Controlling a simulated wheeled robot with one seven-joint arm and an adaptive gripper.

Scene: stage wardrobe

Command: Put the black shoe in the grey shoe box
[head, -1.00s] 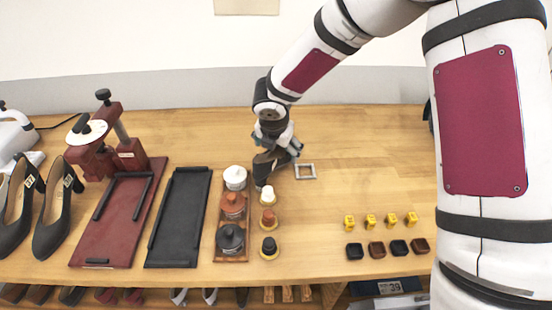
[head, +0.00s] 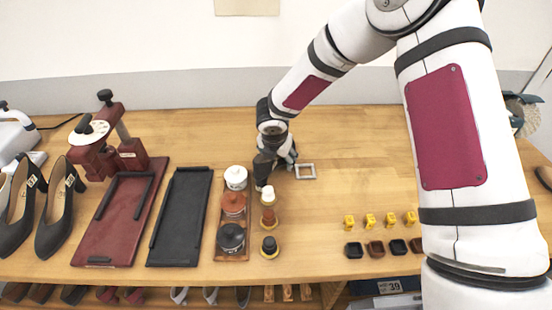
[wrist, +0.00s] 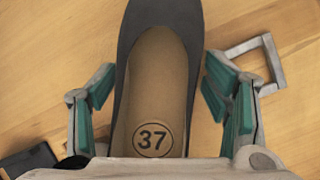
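A black shoe (wrist: 150,30) with a tan insole marked 37 fills the middle of the wrist view, toe toward the top. My gripper (wrist: 160,95) has its teal-padded fingers spread, one on each side of the shoe. The pads lie close to its edges; contact is not clear. In the head view my gripper (head: 274,170) is low over the table, behind the row of jars, and largely hides the shoe. Two dark heeled shoes (head: 55,225) with tags stand at the far left. I cannot make out a grey shoe box.
Left of my gripper are a black tray (head: 178,225), a red board (head: 115,235) with a press (head: 120,150), and jars (head: 232,205). A small grey square frame (head: 305,171) lies right of the gripper. Yellow markers (head: 370,221) and small dark dishes (head: 376,249) sit front right. Shoes fill a shelf below.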

